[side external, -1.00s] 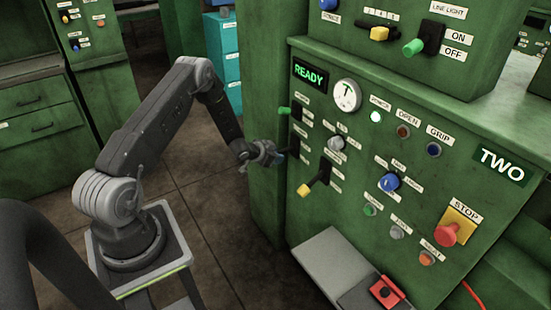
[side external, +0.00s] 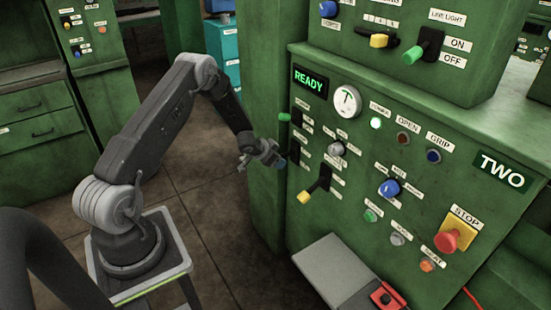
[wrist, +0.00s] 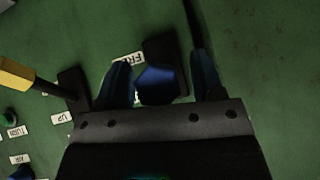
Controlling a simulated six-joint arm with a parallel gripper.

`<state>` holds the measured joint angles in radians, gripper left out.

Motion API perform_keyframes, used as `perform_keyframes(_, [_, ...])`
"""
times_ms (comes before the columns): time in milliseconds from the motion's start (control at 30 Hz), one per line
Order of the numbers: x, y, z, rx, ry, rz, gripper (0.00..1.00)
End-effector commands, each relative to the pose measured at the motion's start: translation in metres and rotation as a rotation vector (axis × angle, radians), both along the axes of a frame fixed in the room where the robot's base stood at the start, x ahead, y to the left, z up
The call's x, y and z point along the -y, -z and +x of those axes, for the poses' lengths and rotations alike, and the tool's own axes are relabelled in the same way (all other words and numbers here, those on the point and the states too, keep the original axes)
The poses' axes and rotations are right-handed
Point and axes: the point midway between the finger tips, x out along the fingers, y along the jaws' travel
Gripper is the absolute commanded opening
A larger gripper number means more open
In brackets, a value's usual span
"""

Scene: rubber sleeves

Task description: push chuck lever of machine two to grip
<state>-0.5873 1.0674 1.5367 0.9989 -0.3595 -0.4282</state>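Machine two (side external: 502,166) is a green panel with a lit READY display (side external: 309,81). On its left side are a green-tipped lever (side external: 284,117) and a yellow-tipped lever (side external: 304,197), which also shows at the left of the wrist view (wrist: 15,75). My gripper (side external: 276,160) is at the panel's left edge between these two levers. In the wrist view its fingers are apart, one on each side of a blue knob (wrist: 158,84) in front of a black plate. Contact with the knob is not clear. I cannot read which lever is the chuck's. The GRIP lamp (side external: 433,156) looks dark; the POWER lamp is lit green.
A red stop button (side external: 446,240) on a yellow plate and several knobs are on the right of the panel. A grey ledge (side external: 330,268) with a red switch box (side external: 386,296) juts out below. The floor between my base and the machine is clear.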

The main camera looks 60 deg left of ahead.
Motion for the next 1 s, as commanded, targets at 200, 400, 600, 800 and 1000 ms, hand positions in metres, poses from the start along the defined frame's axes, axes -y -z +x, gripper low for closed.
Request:
perform_keyframes(200, [0.000,0.000,-0.001,0.000,-0.001,0.001,0.61])
perform_keyframes(400, [0.001,-0.014,-0.013,0.000,-0.002,0.001,0.61])
perform_keyframes(600, [0.006,-0.044,-0.043,0.002,-0.003,0.001,0.61])
perform_keyframes(800, [0.010,-0.075,-0.073,0.002,-0.002,0.001,0.61])
perform_keyframes(1000, [0.014,-0.093,-0.091,0.001,-0.001,0.001,0.61])
